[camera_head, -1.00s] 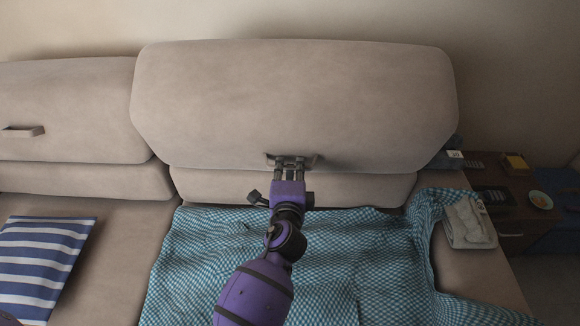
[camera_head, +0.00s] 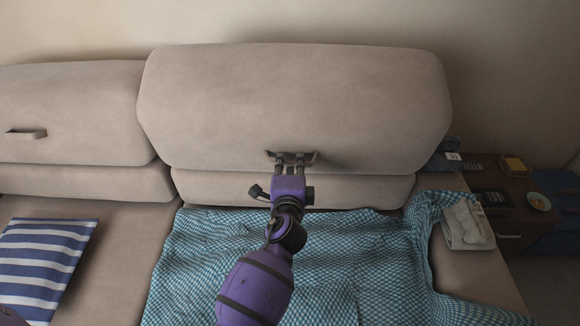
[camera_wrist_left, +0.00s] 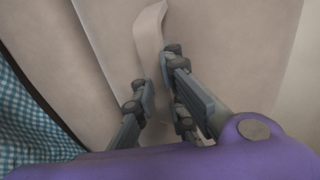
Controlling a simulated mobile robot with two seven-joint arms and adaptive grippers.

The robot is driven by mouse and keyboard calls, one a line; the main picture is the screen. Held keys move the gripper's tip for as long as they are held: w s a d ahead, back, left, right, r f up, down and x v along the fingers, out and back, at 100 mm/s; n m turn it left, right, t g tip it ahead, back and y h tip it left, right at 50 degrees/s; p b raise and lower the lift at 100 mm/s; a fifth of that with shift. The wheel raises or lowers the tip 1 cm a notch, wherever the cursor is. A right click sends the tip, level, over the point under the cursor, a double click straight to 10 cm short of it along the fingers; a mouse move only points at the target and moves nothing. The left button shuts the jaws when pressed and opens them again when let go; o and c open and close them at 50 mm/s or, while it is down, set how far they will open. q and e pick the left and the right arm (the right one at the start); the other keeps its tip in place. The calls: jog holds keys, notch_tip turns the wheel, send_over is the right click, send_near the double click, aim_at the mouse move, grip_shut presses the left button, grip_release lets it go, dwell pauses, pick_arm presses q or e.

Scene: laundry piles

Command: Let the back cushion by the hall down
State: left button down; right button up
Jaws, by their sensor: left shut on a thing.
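The back cushion (camera_head: 290,100) is a wide beige block on the right part of the sofa, standing raised above a lower beige backrest part (camera_head: 350,190). The fingers hide part of the handle. My right gripper is not in view.
A second beige back cushion (camera_head: 70,105) with its own handle stands to the left. A striped pillow (camera_head: 42,262) and a teal checked blanket (camera_head: 340,270) lie on the seat. A folded cloth (camera_head: 467,227) lies on the right armrest, beside a dark side table (camera_head: 512,205) with small items.

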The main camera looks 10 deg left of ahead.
aim_at(291, 152)
pick_arm(q)
jog(key=shift+w+a, duration=0.1)
jog(key=shift+w, duration=0.4)
jog(key=shift+w+a+r+p, duration=0.1)
jog(key=shift+w+r+p, duration=0.25)
jog(key=shift+w, duration=0.15)
jog(key=shift+w+a+r, duration=0.1)
jog(key=shift+w+r, duration=0.05)
jog(key=shift+w, duration=0.4)
jog(key=shift+w+a+r, duration=0.1)
jog(key=shift+w+r, duration=0.05)
jog(key=shift+w, duration=0.35)
jog(key=shift+w+a+r, duration=0.1)
jog(key=shift+w+a, duration=0.1)
jog(key=shift+w, duration=0.9)
jog(key=c, duration=2.2)
grip_release()
jog(key=o, duration=0.4)
jog(key=shift+s+r, duration=0.15)
jog(key=shift+o, duration=0.2)
